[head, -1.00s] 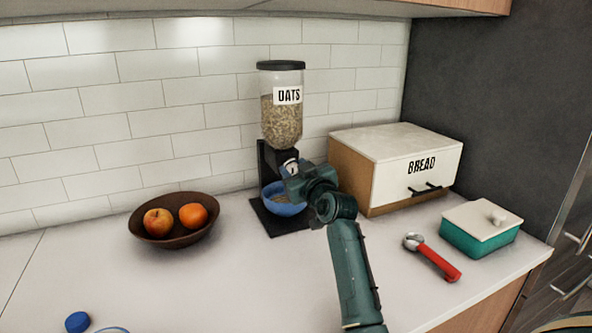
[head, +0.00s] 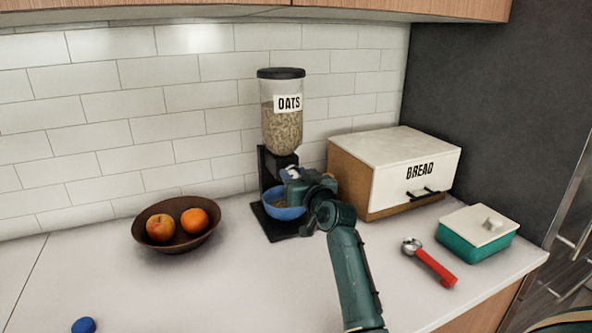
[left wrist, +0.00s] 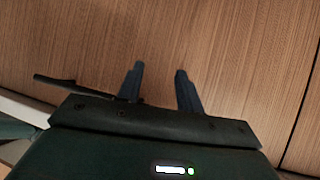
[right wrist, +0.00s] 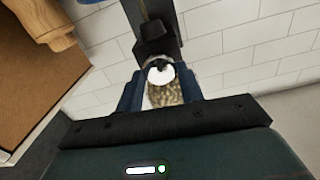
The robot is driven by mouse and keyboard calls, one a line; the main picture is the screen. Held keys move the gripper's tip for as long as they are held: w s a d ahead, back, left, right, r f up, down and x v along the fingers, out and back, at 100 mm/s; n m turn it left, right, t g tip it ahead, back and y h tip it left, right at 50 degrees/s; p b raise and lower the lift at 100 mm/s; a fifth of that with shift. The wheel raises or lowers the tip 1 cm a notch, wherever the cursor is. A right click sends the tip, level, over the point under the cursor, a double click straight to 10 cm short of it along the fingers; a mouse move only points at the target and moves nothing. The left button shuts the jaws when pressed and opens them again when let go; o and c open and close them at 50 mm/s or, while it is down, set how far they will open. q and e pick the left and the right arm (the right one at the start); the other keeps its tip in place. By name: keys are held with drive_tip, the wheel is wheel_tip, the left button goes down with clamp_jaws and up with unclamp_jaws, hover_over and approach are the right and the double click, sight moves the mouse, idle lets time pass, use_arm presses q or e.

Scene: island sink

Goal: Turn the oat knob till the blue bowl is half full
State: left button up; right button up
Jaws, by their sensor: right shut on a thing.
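The oat dispenser (head: 283,125) is a clear jar labelled OATS with a black lid on a black stand, with oats in its lower part. My right gripper (head: 289,174) is shut on its pale knob (right wrist: 159,74) below the jar; the fingers sit on both sides of the knob in the right wrist view. The blue bowl (head: 285,213) stands on the stand's base under the outlet. Some oats show inside it, but my gripper hides part of the bowl, so the exact level is unclear. My left gripper (left wrist: 160,85) is open and empty before a wooden panel.
A brown bowl with two fruits (head: 150,243) stands left of the dispenser. The bread box (head: 385,150) is close on the right. A red-handled scoop (head: 436,268) and a teal lidded dish (head: 470,243) lie farther right. The front middle counter is clear.

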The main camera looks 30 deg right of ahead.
drive_tip(key=m+p, duration=0.3)
drive_tip(key=m, duration=0.2)
drive_tip(key=shift+m+p, duration=0.6)
drive_tip(key=shift+m, duration=0.8)
use_arm(q)
drive_tip(key=shift+s+a+r+n+g+y, duration=0.15)
drive_tip(key=shift+a+r+n+g+y, duration=0.1)
drive_tip(key=shift+a, duration=0.2)
drive_tip(key=shift+s+a+r+n+g+y, duration=0.15)
drive_tip(key=shift+a+r, duration=0.05)
drive_tip(key=shift+a, duration=0.25)
drive_tip(key=shift+a+f, duration=0.1)
use_arm(e)
drive_tip(key=shift+m, duration=0.4)
use_arm(q)
drive_tip(key=shift+s, duration=0.1)
use_arm(e)
drive_tip(key=o, duration=1)
